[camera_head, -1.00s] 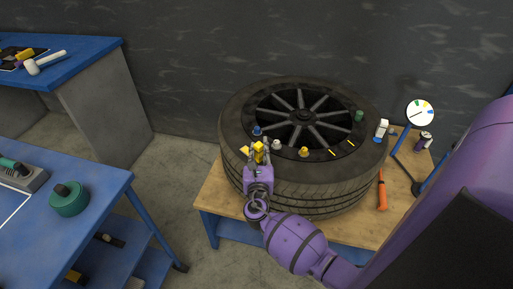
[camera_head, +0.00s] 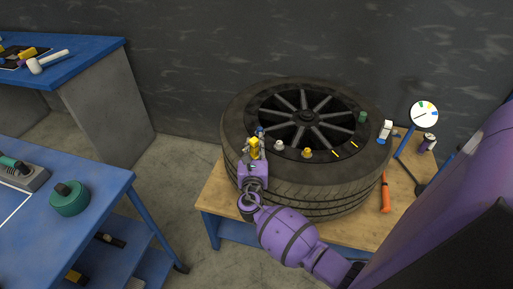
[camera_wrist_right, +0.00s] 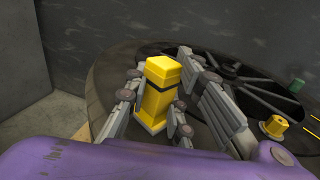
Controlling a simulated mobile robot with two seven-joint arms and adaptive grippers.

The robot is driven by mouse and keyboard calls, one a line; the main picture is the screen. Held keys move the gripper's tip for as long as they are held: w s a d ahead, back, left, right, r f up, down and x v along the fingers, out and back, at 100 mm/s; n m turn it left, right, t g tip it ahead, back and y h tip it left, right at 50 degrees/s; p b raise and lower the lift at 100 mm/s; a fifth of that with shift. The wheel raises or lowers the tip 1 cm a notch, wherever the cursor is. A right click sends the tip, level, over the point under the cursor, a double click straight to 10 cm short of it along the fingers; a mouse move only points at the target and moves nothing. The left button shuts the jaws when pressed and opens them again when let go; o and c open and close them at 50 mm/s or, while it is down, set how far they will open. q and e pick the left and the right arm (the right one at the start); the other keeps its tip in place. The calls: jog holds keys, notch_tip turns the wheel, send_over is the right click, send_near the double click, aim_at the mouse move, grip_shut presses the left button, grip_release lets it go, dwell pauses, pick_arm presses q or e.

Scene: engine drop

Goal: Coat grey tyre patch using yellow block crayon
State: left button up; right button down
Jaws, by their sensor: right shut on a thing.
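The tyre (camera_head: 236,124) lies flat on its side on a wooden-topped stand, its dark spoked rim (camera_head: 306,117) facing up. My right gripper (camera_head: 254,151) is shut on the yellow block crayon (camera_head: 254,146), over the near-left sidewall of the tyre. In the right wrist view the crayon (camera_wrist_right: 157,92) stands upright between the fingers, with a dark band round its middle. I cannot tell whether its lower end touches the rubber. The grey patch is not clearly seen; the gripper and crayon may hide it. My left gripper is not in view.
White (camera_head: 279,145), yellow (camera_head: 307,153) and green (camera_head: 362,117) caps sit on the tyre, with two yellow strips near them. An orange-handled tool (camera_head: 385,196), a round dial (camera_head: 424,113) and a can (camera_head: 427,142) are at right. Blue benches stand at left.

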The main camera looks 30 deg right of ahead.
jog(key=shift+w+a+f, duration=0.1)
jog(key=shift+w+f, duration=0.1)
jog(key=shift+w, duration=0.4)
jog(key=shift+w+a+r+b, duration=0.15)
jog(key=shift+w+b, duration=0.15)
jog(key=shift+w, duration=0.6)
jog(key=shift+w+a+r+b, duration=0.15)
jog(key=shift+w+b, duration=0.1)
jog(key=shift+w, duration=0.65)
jog(key=shift+w+a+f+b, duration=0.1)
jog(key=shift+w+f+b, duration=0.15)
jog(key=shift+w, duration=0.45)
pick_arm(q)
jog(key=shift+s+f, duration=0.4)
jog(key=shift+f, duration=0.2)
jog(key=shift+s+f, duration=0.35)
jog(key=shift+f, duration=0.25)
pick_arm(e)
jog(key=shift+r, duration=0.1)
jog(key=shift+w+r+p, duration=0.1)
jog(key=shift+r+p, duration=1.6)
jog(key=shift+r, duration=0.9)
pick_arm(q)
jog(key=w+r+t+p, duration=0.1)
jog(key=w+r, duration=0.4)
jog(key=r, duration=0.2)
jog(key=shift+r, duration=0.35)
pick_arm(e)
jog(key=shift+r, duration=0.9)
